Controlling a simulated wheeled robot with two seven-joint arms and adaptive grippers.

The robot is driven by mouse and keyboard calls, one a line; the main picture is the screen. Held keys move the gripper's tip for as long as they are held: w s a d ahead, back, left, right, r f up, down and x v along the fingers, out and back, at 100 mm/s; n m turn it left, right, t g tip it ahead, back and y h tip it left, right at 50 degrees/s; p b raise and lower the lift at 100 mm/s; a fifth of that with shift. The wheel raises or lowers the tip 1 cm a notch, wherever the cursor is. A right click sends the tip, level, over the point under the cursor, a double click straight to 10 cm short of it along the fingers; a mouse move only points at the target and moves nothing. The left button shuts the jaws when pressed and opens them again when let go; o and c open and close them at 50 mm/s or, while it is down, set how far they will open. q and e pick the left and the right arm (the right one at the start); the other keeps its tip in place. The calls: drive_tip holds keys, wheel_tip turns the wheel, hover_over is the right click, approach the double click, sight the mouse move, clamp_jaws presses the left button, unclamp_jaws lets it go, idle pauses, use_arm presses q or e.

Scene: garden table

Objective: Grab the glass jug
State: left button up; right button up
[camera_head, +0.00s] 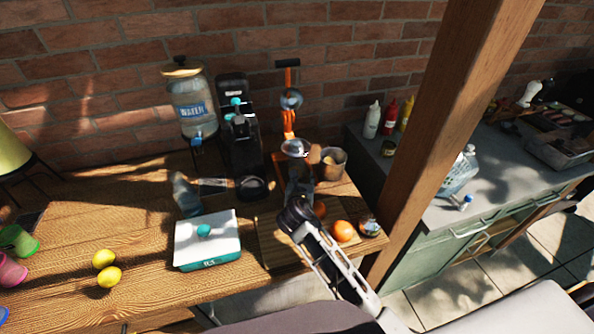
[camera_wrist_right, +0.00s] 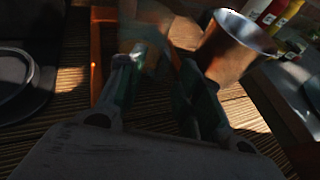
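A clear glass vessel (camera_head: 186,195), which looks like the jug, stands on the wooden table left of the middle. Its outline is faint and I cannot be sure of its shape. My right gripper (camera_head: 299,182) is low in front of the orange juicer (camera_head: 289,122), well to the right of that vessel. In the right wrist view the gripper's two fingers (camera_wrist_right: 160,65) stand apart. A blurred, see-through shape (camera_wrist_right: 150,42) shows at or beyond the fingertips; I cannot tell what it is or whether they touch it. My left gripper is not in view.
A metal cup (camera_head: 333,163) stands right of the juicer. Oranges (camera_head: 343,231) lie beside my right gripper. A black coffee machine (camera_head: 240,135) and a water dispenser (camera_head: 194,108) stand behind. A teal-and-white box (camera_head: 208,240) and lemons (camera_head: 104,258) are at front left. A wooden post (camera_head: 450,120) rises at right.

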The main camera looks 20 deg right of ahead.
drive_tip(key=shift+c, duration=0.2)
idle(0.3)
clamp_jaws()
